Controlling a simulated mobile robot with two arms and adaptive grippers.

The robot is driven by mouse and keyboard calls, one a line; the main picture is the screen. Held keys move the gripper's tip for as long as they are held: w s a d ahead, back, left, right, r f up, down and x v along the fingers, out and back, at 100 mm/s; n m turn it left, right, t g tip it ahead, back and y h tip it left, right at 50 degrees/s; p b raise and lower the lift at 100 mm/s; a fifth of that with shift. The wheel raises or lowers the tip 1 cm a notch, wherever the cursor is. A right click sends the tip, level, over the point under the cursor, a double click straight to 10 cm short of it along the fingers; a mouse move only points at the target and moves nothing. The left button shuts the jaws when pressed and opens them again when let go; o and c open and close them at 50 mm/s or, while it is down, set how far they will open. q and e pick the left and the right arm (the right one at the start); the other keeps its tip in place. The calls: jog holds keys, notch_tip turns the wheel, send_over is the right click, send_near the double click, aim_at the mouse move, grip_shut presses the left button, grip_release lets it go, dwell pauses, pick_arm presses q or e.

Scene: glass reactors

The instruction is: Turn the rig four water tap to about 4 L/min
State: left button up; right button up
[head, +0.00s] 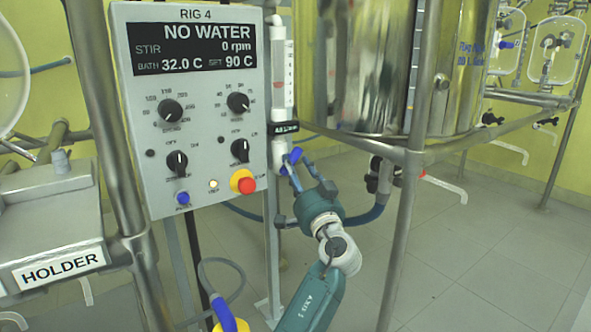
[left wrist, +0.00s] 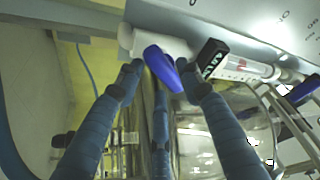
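The rig four panel (head: 205,55) reads "NO WATER" at the left of the head view. The blue water tap handle (head: 292,155) is below the clear flow tube (head: 290,75), at the panel's right edge. In the left wrist view the tap handle (left wrist: 162,69) slants from the white valve body (left wrist: 145,41). My left gripper (head: 287,170) is at the tap. Its fingers (left wrist: 160,80) are apart, one on each side of the handle, the right one very close; contact is unclear. My right gripper is not in view.
A red stop button (head: 245,185) and several knobs are on the panel, left of my gripper. A metal frame post (head: 405,215) stands at right below the steel vessel (head: 375,70). A "HOLDER" box (head: 50,235) is at left.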

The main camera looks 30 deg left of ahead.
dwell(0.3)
pick_arm(q)
jog(key=v, duration=1.2)
